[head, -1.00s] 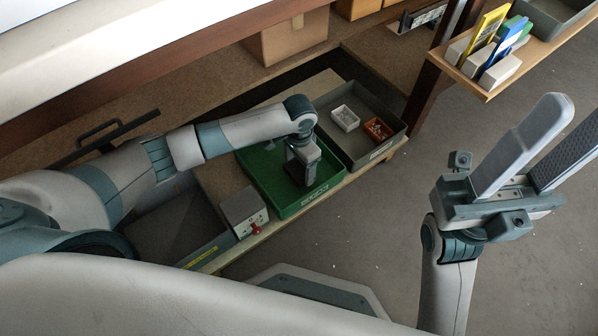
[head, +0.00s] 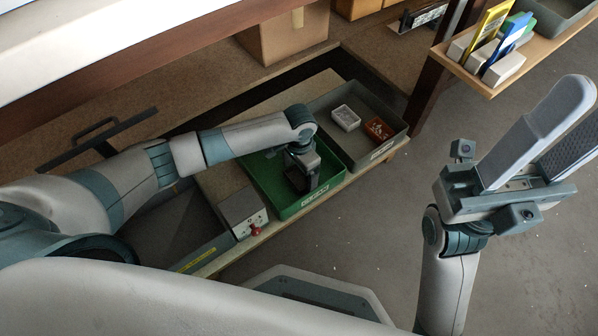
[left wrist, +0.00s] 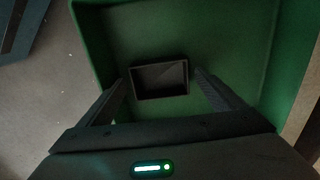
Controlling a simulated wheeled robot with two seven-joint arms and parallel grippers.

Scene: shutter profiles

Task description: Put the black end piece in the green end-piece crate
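The black end piece (left wrist: 160,80) is a small hollow rectangular cap. In the left wrist view it lies inside the green end-piece crate (left wrist: 230,30), its open side facing the camera. My left gripper (left wrist: 162,76) is down in the crate, one finger on each side of the piece. Narrow gaps seem to show between fingers and piece, so it looks open. In the head view the green crate (head: 252,169) sits on the low bench, and my left gripper (head: 300,175) largely hides the piece. My right gripper (head: 540,140) is open and empty, raised over the floor at the right.
A grey tray (head: 394,127) with a white box (head: 346,118) and an orange-red box (head: 378,130) adjoins the crate's right side. A grey box with a red knob (head: 243,212) stands at its left. A shelf (head: 476,83) with colored items is at the upper right.

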